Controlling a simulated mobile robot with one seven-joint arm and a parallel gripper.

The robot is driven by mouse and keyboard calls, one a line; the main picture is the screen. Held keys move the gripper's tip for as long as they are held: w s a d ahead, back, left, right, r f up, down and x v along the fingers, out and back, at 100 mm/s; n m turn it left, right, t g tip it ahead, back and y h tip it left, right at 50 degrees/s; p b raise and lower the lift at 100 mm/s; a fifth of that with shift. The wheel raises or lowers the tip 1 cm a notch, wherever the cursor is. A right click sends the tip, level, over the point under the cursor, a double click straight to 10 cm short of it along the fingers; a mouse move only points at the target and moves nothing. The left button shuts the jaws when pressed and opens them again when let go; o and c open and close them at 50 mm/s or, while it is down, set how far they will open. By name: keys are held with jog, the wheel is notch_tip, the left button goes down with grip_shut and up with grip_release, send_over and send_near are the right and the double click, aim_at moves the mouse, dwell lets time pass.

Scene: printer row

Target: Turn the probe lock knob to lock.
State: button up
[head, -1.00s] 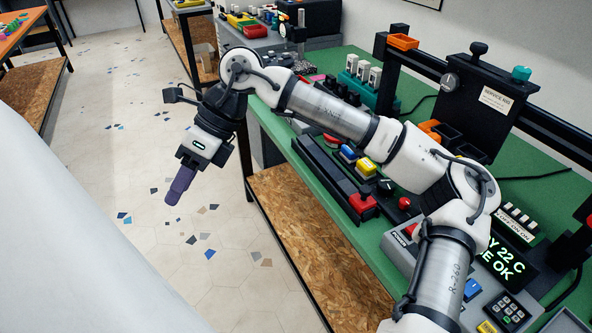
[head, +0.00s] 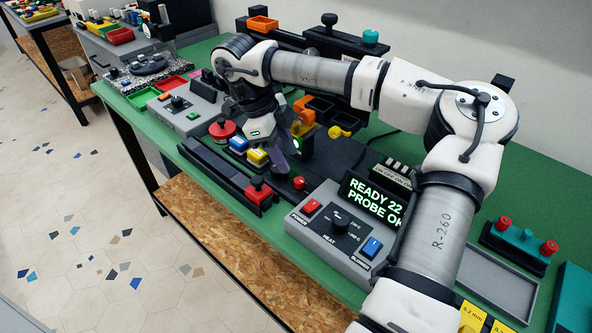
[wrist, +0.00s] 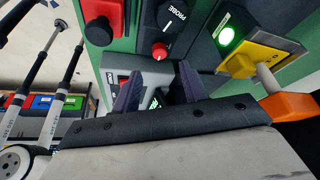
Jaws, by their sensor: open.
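In the head view the red knob (head: 299,184) stands on the black base, just behind the grey control box. My gripper (head: 279,160) has dark purple fingers and hangs over the bench, behind and left of the red knob.
The control box (head: 330,235) has a lit display (head: 375,200) reading READY 22 and PROBE OK. A red button (head: 258,190), blue and yellow buttons and a lit green lamp (wrist: 226,35) are close by. A yellow part (wrist: 262,55) lies right of the knob in the wrist view.

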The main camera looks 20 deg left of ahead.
aim_at(299, 180)
jog(key=p+x, duration=0.1)
jog(key=x, duration=0.5)
jog(key=shift+f, duration=0.15)
grip_shut()
